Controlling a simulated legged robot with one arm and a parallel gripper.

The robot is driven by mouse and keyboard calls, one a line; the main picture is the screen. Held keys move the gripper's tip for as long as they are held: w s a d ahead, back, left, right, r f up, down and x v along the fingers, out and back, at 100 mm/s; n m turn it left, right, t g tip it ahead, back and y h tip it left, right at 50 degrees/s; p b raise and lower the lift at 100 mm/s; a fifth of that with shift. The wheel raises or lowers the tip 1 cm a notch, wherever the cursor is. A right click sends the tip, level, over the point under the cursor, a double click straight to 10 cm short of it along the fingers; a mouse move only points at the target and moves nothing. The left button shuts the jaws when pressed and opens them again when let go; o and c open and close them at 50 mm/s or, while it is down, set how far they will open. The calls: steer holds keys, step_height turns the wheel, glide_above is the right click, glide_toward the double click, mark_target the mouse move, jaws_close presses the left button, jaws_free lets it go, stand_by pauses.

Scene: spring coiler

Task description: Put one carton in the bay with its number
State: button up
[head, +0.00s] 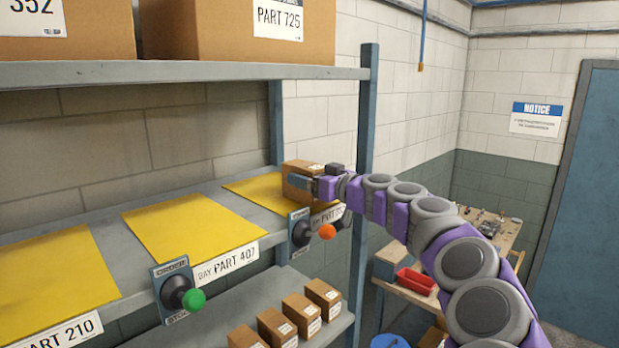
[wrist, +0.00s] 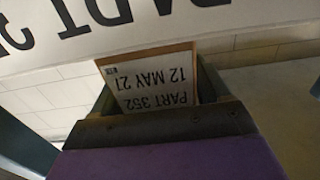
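My gripper (head: 308,186) has a small brown carton (head: 301,170) between its fingers at the rightmost bay, over the right part of that bay's yellow mat (head: 258,192). I cannot tell whether the carton touches the mat. In the wrist view, the carton (wrist: 150,82) sits between the fingers, its label reading PART 352, 12 MAY 21, upside down. The rightmost bay label (head: 328,215) is partly hidden; it starts BAY PART, and its last digits are unclear. The middle bay label (head: 228,262) reads PART 407, the left one (head: 62,332) PART 210.
Several cartons (head: 277,328) stand on the lower shelf. Knobs, one green (head: 194,300) and one orange (head: 327,231), stick out from the shelf front. A shelf post (head: 363,170) stands right of the carton. Large boxes (head: 236,30) sit above. The middle mat (head: 190,228) is empty.

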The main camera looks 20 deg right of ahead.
steer(key=shift+o, duration=1.2)
steer(key=b+v, duration=0.2)
steer(key=v, duration=1)
steer(key=shift+b, duration=0.3)
